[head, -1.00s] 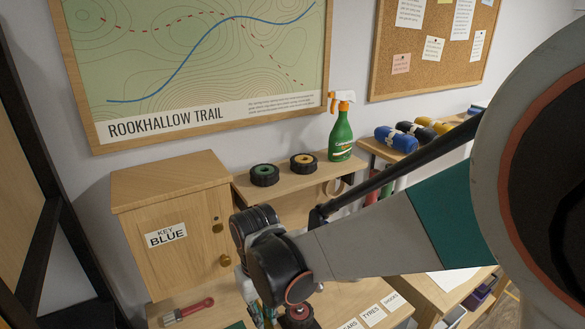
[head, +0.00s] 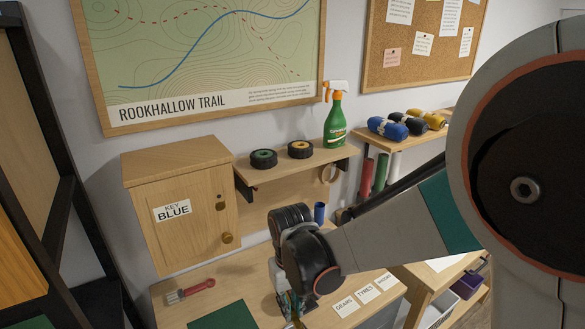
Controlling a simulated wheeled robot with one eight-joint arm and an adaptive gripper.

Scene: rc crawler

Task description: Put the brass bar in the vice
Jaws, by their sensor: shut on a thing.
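My gripper (head: 291,307) is at the bottom edge of the head view, low over the workbench (head: 240,281). It is shut on a thin brass-coloured piece, which looks like the brass bar (head: 297,321). Only a sliver of the bar shows below the fingers, and the picture edge cuts off the rest. I cannot make out the vice in this view.
A green mat (head: 222,315) and a red-handled brush (head: 190,290) lie left of my gripper. A wooden cabinet (head: 190,235) marked KEY BLUE hangs behind. Labels (head: 365,294) lie to the right. A shelf (head: 290,168) holds two wheels and a spray bottle (head: 335,118).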

